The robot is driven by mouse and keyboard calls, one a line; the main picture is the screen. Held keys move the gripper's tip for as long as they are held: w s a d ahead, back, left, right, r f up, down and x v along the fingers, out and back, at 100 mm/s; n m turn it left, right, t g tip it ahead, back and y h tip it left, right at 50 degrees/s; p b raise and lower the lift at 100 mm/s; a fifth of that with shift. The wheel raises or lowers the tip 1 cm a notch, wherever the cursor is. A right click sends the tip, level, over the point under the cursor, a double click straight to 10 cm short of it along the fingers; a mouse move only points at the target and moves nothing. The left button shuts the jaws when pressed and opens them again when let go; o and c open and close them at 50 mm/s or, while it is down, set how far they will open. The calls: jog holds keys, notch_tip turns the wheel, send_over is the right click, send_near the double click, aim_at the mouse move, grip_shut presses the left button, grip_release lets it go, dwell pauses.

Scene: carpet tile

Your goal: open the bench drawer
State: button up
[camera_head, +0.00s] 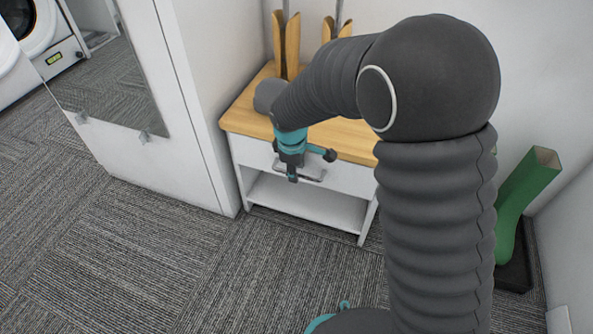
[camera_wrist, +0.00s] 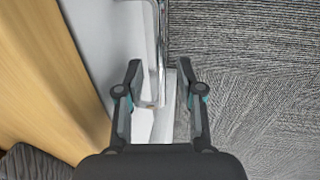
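The bench (camera_head: 349,138) is white with a pale wooden top. Its drawer (camera_head: 350,180) has a white front that looks shut, with a metal bar handle (camera_head: 314,177) across it. In the wrist view the shiny handle (camera_wrist: 161,45) runs lengthwise between my finger lines, beside the white drawer front. My gripper (camera_head: 305,165) is at the handle, in front of the drawer. The wrist view shows its two fingers (camera_wrist: 159,70) spread apart, one on each side of the handle, with gaps showing. My arm hides part of the bench top and its right side.
A white cabinet with a mirror (camera_head: 108,60) stands close on the bench's left. Wooden boot shapes (camera_head: 287,45) stand on the bench top. A green boot (camera_head: 522,200) stands on a dark tray at the right. Carpet (camera_head: 200,265) in front is clear.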

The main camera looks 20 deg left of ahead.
jog(key=shift+f, duration=0.3)
grip_shut()
